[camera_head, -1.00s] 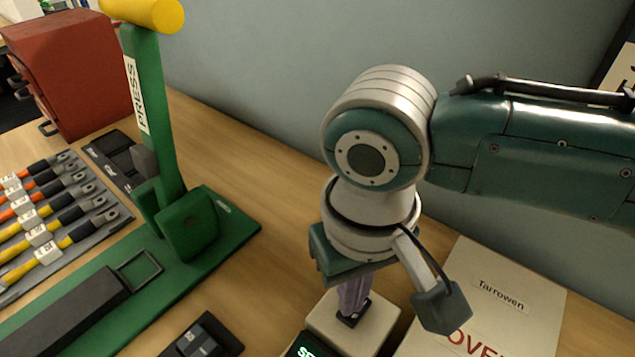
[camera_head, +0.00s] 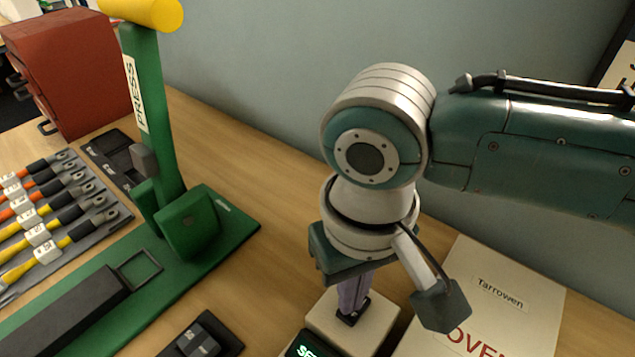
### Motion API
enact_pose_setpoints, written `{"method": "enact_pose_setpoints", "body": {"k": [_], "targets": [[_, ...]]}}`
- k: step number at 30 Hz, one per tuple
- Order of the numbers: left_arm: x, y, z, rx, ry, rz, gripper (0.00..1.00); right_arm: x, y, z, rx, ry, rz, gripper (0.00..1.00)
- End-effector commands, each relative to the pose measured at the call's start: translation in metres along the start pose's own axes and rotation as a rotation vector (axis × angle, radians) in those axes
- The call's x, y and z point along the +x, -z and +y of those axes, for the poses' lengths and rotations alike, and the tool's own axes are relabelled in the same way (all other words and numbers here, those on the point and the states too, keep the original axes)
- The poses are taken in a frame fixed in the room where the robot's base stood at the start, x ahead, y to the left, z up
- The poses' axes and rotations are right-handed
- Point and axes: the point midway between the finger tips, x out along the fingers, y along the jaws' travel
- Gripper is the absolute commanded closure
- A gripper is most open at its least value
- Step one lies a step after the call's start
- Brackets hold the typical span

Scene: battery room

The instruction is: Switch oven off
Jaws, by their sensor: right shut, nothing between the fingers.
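The oven (camera_head: 505,315) is a cream box at the lower right with a "Tarrowen" label and red lettering, partly hidden by my right arm. Beside it on the left is a small cream block (camera_head: 372,335) with a dark display (camera_head: 303,346) showing green letters, cut off by the lower edge. My right gripper (camera_head: 350,316) points down with its fingers shut and empty at the top of this block. Whether the fingertips touch it, and any switch under them, I cannot tell. My left gripper is out of view.
A green press (camera_head: 160,140) with a yellow handle (camera_head: 145,12) stands left of my right gripper. Cables (camera_head: 50,215) lie on a grey tray at the far left. A red drawer cabinet (camera_head: 75,70) stands behind. A black holder (camera_head: 200,340) sits at the front.

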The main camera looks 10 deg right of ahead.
Motion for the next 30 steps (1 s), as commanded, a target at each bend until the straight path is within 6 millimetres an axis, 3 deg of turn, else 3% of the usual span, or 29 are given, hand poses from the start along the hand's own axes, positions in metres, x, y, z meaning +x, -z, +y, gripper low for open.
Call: {"method": "enact_pose_setpoints", "body": {"k": [30], "targets": [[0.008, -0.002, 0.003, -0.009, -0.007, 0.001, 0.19, 0.013, 0.0, 0.0, 0.0, 0.0, 0.0, 1.0]]}}
